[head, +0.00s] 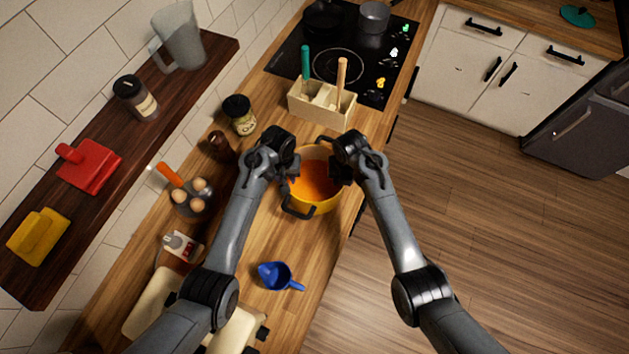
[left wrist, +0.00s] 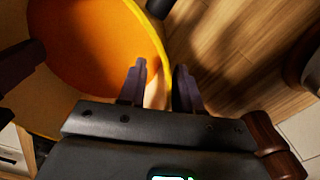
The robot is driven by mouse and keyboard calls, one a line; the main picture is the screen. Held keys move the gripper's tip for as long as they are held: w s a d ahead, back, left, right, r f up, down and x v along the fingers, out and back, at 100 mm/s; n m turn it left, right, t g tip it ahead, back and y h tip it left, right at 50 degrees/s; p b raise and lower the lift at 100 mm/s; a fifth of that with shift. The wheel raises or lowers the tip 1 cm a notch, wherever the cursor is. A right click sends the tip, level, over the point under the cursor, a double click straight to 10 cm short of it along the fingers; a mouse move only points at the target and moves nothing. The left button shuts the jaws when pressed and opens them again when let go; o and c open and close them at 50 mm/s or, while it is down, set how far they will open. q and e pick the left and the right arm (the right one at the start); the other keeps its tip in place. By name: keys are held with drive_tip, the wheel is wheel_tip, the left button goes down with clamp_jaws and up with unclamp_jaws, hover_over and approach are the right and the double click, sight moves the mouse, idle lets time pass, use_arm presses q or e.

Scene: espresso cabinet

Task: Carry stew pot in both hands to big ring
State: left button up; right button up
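The stew pot (head: 322,207) is yellow with orange contents and stands on the wooden counter in the head view. A dark handle shows on its near side. My left gripper (head: 287,168) is at its left rim. In the left wrist view the pot wall (left wrist: 152,40) passes between the two separated fingers (left wrist: 158,88), one inside and one outside, with a gap visible. My right gripper (head: 342,172) is at the pot's right rim; its fingertips are too dark to read. The big ring (head: 338,66) is a bare circle outline on the black cooktop (head: 290,58).
A utensil box (head: 320,108) stands between pot and cooktop. A dark pan (head: 322,18) and grey pot (head: 374,16) are at the cooktop's back. Jars (head: 240,116) and an egg holder (head: 194,206) are left; a blue scoop (head: 274,275) is nearer.

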use_arm(q)
drive_tip(key=shift+f, duration=0.25)
use_arm(e)
drive_tip(key=shift+f, duration=0.25)
use_arm(q)
drive_tip(key=shift+c, duration=0.2)
use_arm(e)
drive_tip(key=shift+c, duration=0.2)
use_arm(q)
clamp_jaws()
use_arm(e)
clamp_jaws()
use_arm(q)
drive_tip(key=shift+r, duration=0.15)
use_arm(e)
drive_tip(key=shift+r, duration=0.15)
